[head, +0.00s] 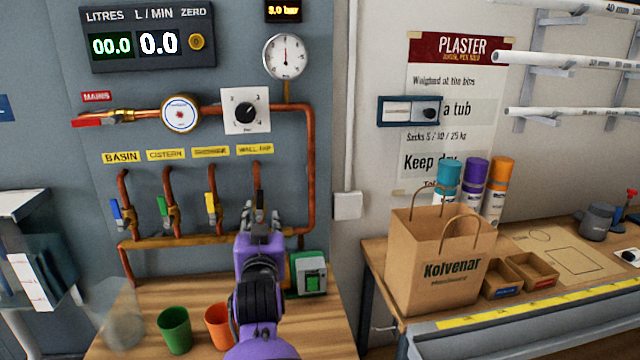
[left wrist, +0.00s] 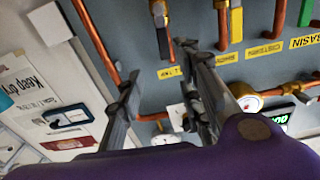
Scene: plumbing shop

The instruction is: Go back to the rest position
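My left gripper (head: 262,213) is at the end of the purple arm, in front of the wall-tap pipe of the pipe panel (head: 75,200). In the left wrist view my left gripper (left wrist: 157,68) has its two dark fingers apart, with no object seen held between them. The yellow wall-tap label (head: 255,149) is just above the gripper; the valve below it is partly hidden by the fingers. I cannot tell whether the fingers touch it. My right gripper is in neither view.
A wooden bench with a green cup (head: 174,330), an orange cup (head: 217,325) and a green switch box (head: 308,275) lies under my left arm. A paper bag (head: 440,262) stands on the right bench. Copper pipes (head: 310,170) are close around the gripper.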

